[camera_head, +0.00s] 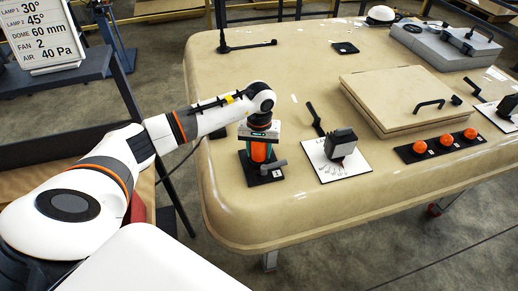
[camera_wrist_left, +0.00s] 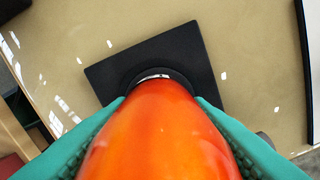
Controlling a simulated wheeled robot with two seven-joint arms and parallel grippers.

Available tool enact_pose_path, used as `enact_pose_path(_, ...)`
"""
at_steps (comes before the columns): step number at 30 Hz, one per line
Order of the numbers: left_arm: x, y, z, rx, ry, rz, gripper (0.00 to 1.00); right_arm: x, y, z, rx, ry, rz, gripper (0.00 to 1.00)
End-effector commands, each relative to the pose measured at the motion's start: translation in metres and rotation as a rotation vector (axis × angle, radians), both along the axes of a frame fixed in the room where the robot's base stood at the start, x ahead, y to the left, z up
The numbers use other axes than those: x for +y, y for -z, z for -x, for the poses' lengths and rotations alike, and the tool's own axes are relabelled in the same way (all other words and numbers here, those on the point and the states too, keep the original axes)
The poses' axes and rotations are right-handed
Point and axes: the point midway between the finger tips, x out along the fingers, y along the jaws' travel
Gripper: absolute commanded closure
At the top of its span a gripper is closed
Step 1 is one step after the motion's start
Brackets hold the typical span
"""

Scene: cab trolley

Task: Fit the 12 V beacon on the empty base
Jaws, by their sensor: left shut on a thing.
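The orange beacon (camera_head: 259,152) stands roughly upright over a black square base plate (camera_head: 272,177) near the table's left front edge. My left gripper (camera_head: 259,146) reaches down from above and is shut on the beacon. In the left wrist view the beacon (camera_wrist_left: 160,135) fills the space between the green fingers. Beyond it show a dark round collar with a bright rim and the black base plate (camera_wrist_left: 108,75). The beacon hides most of the collar, so I cannot tell whether it is seated or just above. My right gripper is not in view.
A grey lever sticks out at the base plate's right. A sign (camera_head: 44,35) stands at upper left.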

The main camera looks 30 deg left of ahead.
Motion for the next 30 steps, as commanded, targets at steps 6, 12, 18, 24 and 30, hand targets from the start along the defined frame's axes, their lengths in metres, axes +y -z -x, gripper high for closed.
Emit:
enact_pose_path(6,0.0,0.0,0.0,0.0,0.0,0.0,0.33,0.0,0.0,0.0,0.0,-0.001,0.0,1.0)
enact_pose_path(12,0.0,0.0,0.0,0.0,0.0,0.0,0.3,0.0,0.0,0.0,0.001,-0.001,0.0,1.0)
enact_pose_path(18,0.0,-0.006,-0.001,-0.003,0.0,0.0,0.3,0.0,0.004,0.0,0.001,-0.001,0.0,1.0)
enact_pose_path(24,0.0,-0.039,-0.002,-0.007,0.001,-0.001,0.3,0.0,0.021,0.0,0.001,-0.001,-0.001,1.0)
enact_pose_path(30,-0.001,-0.082,-0.001,-0.007,0.001,0.0,0.3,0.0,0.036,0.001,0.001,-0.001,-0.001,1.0)
